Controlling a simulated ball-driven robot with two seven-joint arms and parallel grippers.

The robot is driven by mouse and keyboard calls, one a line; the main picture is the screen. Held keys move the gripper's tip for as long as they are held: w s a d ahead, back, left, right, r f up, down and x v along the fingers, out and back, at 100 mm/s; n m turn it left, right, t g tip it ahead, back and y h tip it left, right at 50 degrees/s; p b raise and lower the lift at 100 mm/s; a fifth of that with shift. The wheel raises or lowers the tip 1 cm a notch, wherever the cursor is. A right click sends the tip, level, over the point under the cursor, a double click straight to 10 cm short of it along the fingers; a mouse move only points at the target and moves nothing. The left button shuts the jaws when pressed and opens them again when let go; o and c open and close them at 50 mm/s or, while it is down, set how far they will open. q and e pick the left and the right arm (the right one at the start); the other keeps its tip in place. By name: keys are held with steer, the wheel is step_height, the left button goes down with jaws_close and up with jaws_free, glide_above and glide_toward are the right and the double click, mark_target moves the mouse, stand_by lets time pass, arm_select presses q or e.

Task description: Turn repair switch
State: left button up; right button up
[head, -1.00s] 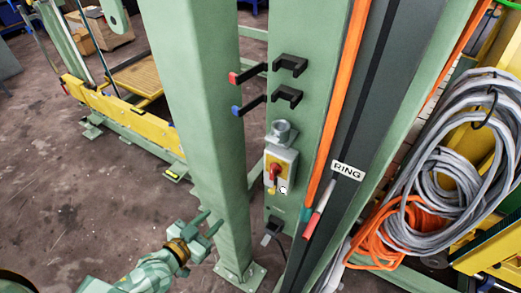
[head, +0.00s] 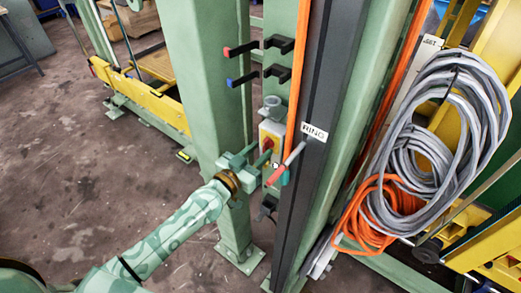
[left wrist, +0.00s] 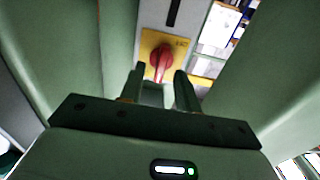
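The repair switch is a red rotary knob on a yellow plate on a grey box. In the head view the switch (head: 267,143) sits on the green panel behind the green post, partly covered by my left gripper. In the left wrist view the red knob (left wrist: 161,62) is straight ahead, just beyond and between the fingertips. My left gripper (head: 250,158) is open in front of the switch; in the left wrist view its two fingers (left wrist: 157,78) stand apart with nothing visible between them. Whether they touch the knob I cannot tell. My right gripper is not in view.
A thick green post (head: 210,90) stands left of the switch. Black hooks (head: 279,44) with red and blue ends are above it. A red-and-white handle (head: 284,165) is close to the right. Grey cable coils (head: 440,130) hang further right. Open floor lies at lower left.

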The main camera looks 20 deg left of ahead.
arm_select(q)
steer(key=shift+w+d, duration=0.2)
steer(key=shift+w, duration=0.45)
jaws_close()
